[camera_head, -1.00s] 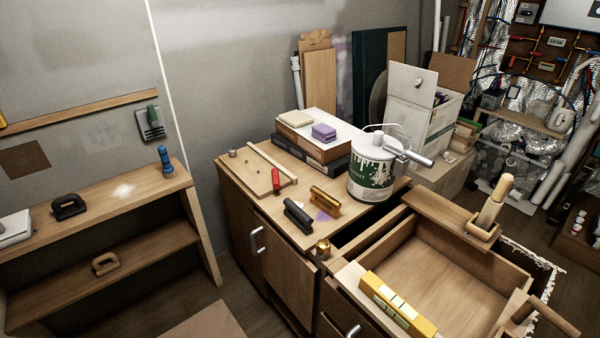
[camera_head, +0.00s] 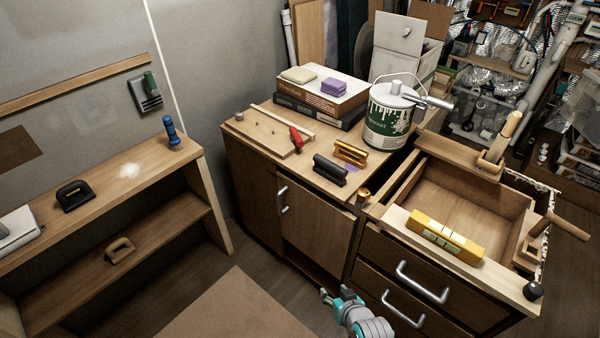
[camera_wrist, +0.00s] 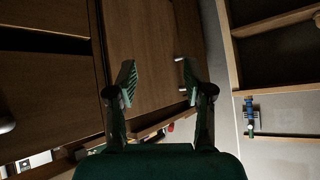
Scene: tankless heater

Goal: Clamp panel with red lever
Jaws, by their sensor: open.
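The red lever (camera_head: 297,139) sits on the countertop at the right end of a thin wooden panel (camera_head: 262,134) with a pale strip along its back edge. A small red spot, likely the lever, shows low in the wrist view (camera_wrist: 170,127). My gripper (camera_head: 327,294) is low in front of the cabinet, below the counter and apart from the lever. In the wrist view my gripper (camera_wrist: 158,82) has its two fingers spread with nothing between them, facing the cabinet door.
A black handle (camera_head: 330,170) and a yellow handle (camera_head: 350,153) stand right of the lever. A paint can (camera_head: 388,122) and stacked boxes (camera_head: 318,98) are behind. An open drawer (camera_head: 470,190) lies to the right. A brown board edge (camera_head: 235,312) is at the bottom.

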